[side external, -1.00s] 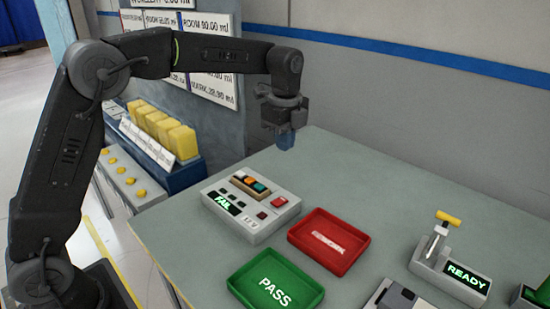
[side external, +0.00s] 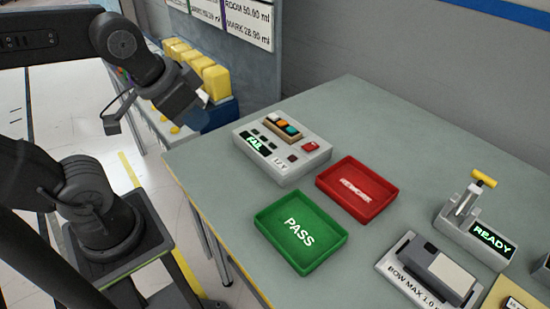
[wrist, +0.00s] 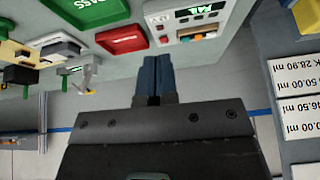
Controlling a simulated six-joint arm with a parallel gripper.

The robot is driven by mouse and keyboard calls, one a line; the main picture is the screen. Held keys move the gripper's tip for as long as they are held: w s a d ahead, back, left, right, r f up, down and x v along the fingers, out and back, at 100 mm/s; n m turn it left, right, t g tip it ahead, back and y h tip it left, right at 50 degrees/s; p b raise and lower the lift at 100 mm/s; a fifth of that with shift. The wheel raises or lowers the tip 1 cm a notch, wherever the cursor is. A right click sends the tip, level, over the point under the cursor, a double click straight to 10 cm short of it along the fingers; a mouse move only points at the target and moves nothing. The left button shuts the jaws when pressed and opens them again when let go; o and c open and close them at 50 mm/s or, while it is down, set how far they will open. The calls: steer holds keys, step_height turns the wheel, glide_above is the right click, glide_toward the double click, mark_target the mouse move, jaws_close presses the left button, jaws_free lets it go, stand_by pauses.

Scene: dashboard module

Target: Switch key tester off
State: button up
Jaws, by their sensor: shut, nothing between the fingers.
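The key tester (side external: 318,160) is a light grey box at the far left of the bench. Its green-lit display (side external: 256,144) reads FAIL. It has a row of coloured keys, a red button (side external: 310,146) and several small dark buttons and switches; I cannot tell their positions. The tester also shows at the top of the wrist view (wrist: 222,24). My gripper (wrist: 158,60) has blue fingers, shut together and empty. In the side view it hangs at the left, apart from the tester and beyond the bench's left edge.
A green PASS tray (side external: 262,219) and a red tray (side external: 390,192) stand in front of the tester. A device with a yellow handle and READY display (side external: 460,238) is at the right. Yellow blocks (side external: 215,82) stand behind my gripper.

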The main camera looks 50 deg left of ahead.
steer(key=shift+o, duration=0.7)
steer(key=shift+s+f, duration=0.2)
steer(key=shift+o, duration=0.7)
steer(key=shift+w+r, duration=0.15)
steer(key=shift+w, duration=0.1)
steer(key=o, duration=0.5)
steer(key=shift+g, duration=0.7)
steer(key=w+r, duration=0.1)
steer(key=w, duration=0.3)
steer(key=w+r, duration=0.1)
steer(key=w, duration=0.1)
steer(key=shift+w+d+r, duration=0.15)
steer(key=shift+w+r, duration=0.15)
steer(key=shift+w, duration=0.05)
steer(key=shift+c, duration=0.2)
steer(key=shift+o, duration=1.2)
steer(key=w+g, duration=0.1)
steer(key=w, duration=0.5)
steer(key=shift+d+r, duration=0.2)
steer(key=g, duration=0.3)
glide_above(311, 146)
step_height(311, 146, down, 7)
step_height(311, 146, down, 13)
steer(key=shift+a+f, duration=0.1)
steer(key=shift+f, duration=0.05)
